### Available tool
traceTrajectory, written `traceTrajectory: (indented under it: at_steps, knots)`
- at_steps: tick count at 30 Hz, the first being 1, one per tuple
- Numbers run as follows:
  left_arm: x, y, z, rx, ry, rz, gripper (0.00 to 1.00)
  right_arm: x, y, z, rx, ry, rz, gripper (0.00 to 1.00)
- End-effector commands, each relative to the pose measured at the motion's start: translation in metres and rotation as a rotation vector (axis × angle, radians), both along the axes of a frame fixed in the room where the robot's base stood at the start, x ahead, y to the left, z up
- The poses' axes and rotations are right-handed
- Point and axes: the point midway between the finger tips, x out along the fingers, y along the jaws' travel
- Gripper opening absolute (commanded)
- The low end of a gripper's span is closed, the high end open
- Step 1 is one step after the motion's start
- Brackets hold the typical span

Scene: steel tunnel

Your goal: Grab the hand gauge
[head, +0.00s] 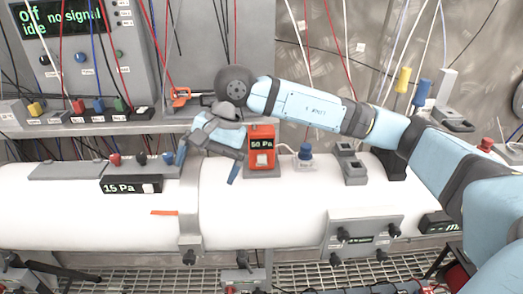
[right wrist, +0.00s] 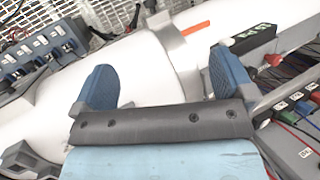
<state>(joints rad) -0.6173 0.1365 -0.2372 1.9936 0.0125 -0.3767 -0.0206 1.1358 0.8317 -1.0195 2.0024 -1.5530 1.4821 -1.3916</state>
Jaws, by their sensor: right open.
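The likely hand gauge is an orange box (head: 262,134) with a dark display reading "50 Pa". It stands upright on a grey mount on top of the white pipe, in the middle of the head view. My right gripper (head: 208,166) is just left of it, above the pipe, with its blue fingers apart and nothing between them. The right wrist view also shows the open gripper (right wrist: 163,78), with bare white pipe beyond it. I cannot see the orange box in that view. My left gripper is not in view.
The white pipe (head: 90,225) runs across the view. A black "15 Pa" display (head: 131,186) is fixed to it at left. A blue-capped fitting (head: 305,154) and grey blocks stand right of the gauge. A shelf (head: 60,128) with coloured connectors and hanging cables is behind.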

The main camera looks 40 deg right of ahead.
Motion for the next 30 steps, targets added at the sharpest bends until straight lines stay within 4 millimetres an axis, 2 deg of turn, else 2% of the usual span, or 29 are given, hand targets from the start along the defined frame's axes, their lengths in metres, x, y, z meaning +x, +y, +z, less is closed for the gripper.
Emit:
traceTrajectory:
  at_steps: [1, 6, 9, 14, 17, 20, 30]
  knots:
    - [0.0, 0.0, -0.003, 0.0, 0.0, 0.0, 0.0, 0.01, -0.024, 0.014, -0.109, -0.081, 0.016, 1.0]
    - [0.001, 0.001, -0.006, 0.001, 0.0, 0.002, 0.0, 0.03, -0.091, 0.056, -0.418, -0.245, 0.045, 1.0]
    - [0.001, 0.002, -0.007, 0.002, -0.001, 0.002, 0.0, 0.034, -0.12, 0.077, -0.545, -0.294, 0.044, 1.0]
    - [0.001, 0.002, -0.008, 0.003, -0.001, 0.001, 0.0, 0.035, -0.144, 0.096, -0.652, -0.324, 0.039, 1.0]
    - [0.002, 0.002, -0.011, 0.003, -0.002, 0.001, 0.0, 0.036, -0.149, 0.094, -0.672, -0.327, 0.037, 1.0]
    - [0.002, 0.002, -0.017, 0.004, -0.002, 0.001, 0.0, 0.04, -0.151, 0.082, -0.673, -0.326, 0.037, 1.0]
    - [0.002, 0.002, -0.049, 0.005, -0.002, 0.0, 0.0, 0.06, -0.163, 0.024, -0.669, -0.325, 0.037, 1.0]
